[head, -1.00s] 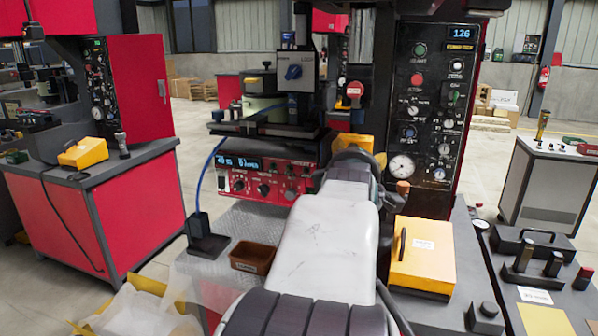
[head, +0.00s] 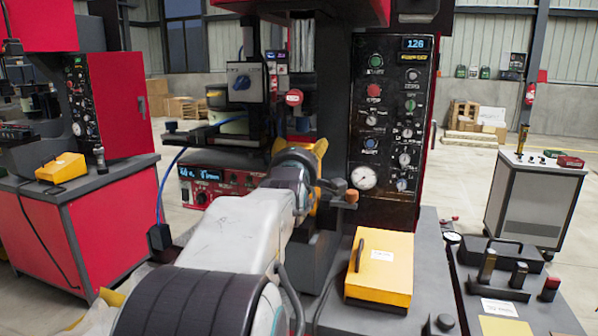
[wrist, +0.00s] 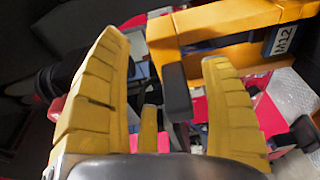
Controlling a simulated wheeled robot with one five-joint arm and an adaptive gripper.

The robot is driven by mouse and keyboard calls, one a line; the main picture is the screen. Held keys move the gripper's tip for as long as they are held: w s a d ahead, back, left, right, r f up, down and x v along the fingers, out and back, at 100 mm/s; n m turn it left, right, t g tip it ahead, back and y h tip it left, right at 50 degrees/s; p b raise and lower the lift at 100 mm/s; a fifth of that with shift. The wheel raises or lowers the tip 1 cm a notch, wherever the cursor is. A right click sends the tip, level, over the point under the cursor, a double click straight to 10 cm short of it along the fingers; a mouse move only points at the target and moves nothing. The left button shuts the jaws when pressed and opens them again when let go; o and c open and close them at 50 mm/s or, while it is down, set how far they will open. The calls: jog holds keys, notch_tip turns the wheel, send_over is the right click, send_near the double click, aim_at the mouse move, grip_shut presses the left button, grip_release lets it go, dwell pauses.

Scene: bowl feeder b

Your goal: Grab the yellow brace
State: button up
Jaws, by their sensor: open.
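The yellow brace (wrist: 230,22) fills the upper right of the wrist view as a thick yellow bar with an "M12" label at its right end. Nothing is held. In the head view, my arm covers most of this spot. Yellow parts (head: 318,148) show past its wrist by the machine, and I cannot tell brace from fingers there.
A black control panel (head: 388,110) with gauges stands right of my arm. A yellow box (head: 385,265) with a handle sits on the dark bench (head: 425,290) at front right. A red control unit (head: 215,185) is left of my arm. Free floor lies further right.

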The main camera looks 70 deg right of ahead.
jog(key=shift+w+d+p, duration=0.25)
jog(key=shift+d+p, duration=0.05)
jog(key=shift+d, duration=0.95)
jog(key=shift+w+d+p, duration=0.25)
jog(key=shift+d, duration=0.95)
jog(key=c, duration=1.3)
jog(key=shift+c, duration=0.4)
